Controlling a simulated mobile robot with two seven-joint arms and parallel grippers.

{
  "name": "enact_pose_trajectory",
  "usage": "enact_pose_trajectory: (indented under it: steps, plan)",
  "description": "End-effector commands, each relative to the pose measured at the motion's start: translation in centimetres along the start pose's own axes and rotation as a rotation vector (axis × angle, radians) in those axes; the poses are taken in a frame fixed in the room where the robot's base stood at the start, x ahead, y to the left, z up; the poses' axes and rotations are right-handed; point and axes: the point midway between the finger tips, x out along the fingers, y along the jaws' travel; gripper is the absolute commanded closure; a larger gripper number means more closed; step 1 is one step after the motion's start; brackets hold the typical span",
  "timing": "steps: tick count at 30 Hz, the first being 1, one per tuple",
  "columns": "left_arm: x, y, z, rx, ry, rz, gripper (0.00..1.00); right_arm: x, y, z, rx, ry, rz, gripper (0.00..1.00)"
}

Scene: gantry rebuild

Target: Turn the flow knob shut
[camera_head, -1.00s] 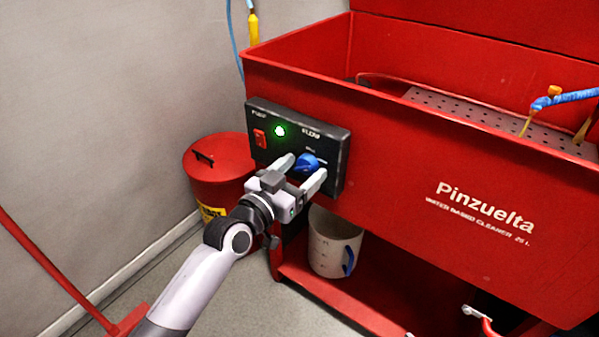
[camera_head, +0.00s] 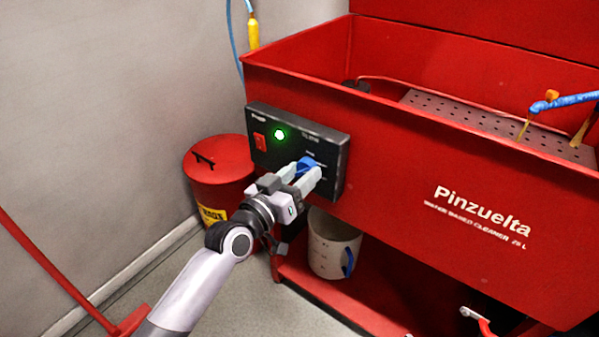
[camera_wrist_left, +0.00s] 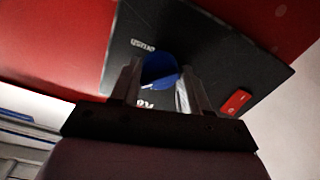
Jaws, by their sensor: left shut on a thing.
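The blue flow knob (camera_head: 307,163) sits on the black control panel (camera_head: 330,148) on the front of the red washer. My left gripper (camera_head: 303,173) is shut on the knob, with one finger on each side of it. In the left wrist view the knob (camera_wrist_left: 160,70) shows between the two fingers (camera_wrist_left: 157,90). The knob's pointer and the panel marks are too small or hidden to read. The green lamp (camera_head: 280,134) on the panel is lit, and a red switch (camera_head: 260,142) sits left of it. My right gripper is out of view.
The red washer basin (camera_head: 400,150) fills the right side. A white jug (camera_head: 332,245) stands on the shelf below the panel. A red bin (camera_head: 218,178) stands on the floor to the left. A blue hose with a nozzle (camera_head: 560,100) lies at the basin's right.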

Motion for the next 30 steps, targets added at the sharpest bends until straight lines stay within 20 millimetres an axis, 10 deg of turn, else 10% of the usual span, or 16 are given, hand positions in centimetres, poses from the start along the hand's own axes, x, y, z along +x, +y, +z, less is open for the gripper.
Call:
enact_pose_trajectory:
  steps: [30]
  plan:
    - [0.0,0.1,0.1,-0.775,-0.003,-0.002,0.85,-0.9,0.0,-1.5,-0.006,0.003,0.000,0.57]
